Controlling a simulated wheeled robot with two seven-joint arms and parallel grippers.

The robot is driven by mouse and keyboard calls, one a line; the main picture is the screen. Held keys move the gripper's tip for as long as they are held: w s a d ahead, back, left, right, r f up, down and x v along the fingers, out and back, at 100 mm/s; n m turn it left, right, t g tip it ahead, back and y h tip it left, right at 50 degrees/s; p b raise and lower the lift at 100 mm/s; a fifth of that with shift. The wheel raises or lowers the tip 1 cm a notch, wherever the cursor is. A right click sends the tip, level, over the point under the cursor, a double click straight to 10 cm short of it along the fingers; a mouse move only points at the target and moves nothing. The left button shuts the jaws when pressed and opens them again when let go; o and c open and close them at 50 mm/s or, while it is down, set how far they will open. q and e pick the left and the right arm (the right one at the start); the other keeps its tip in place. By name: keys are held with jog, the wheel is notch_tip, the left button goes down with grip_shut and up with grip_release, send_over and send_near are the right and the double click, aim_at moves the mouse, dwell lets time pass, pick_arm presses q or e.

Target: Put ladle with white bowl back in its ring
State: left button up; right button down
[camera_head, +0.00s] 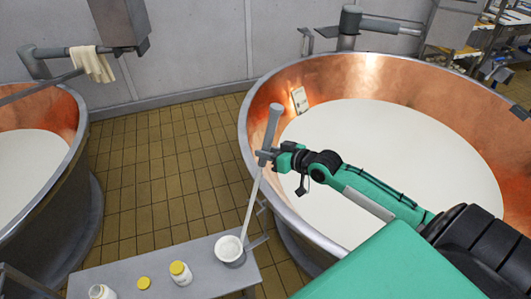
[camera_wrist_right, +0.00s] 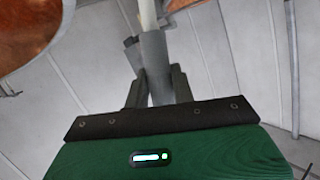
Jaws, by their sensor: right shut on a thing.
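The ladle has a grey grip (camera_head: 272,125), a thin pale shaft (camera_head: 252,205) and a white bowl (camera_head: 229,249). My right gripper (camera_head: 267,156) is shut on the lower part of the grip, beside the copper vat's rim. The ladle slants, with its bowl lowest, over the right end of the grey bench; I cannot tell whether the bowl touches it. In the right wrist view the grip (camera_wrist_right: 155,70) stands between the fingers. My left gripper is out of view.
The bench (camera_head: 205,280) holds a yellow-lidded jar (camera_head: 180,272), a yellow lid (camera_head: 144,283) and an open white jar (camera_head: 101,292). A large copper vat (camera_head: 260,110) of white liquid lies at right, another (camera_head: 75,160) at left. Tiled floor lies between.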

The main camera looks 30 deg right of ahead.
jog(key=shift+d+f+b, duration=0.2)
jog(key=shift+f+b, duration=0.5)
jog(key=shift+f, duration=0.25)
jog(key=shift+d+f+b, duration=0.3)
jog(key=shift+f+b, duration=0.5)
jog(key=shift+f, duration=0.05)
jog(key=shift+d+f+b, duration=0.3)
jog(key=shift+f+b, duration=0.5)
jog(key=shift+p, duration=0.35)
jog(key=c, duration=1.1)
grip_release()
jog(key=shift+f, duration=0.1)
jog(key=shift+s, duration=0.1)
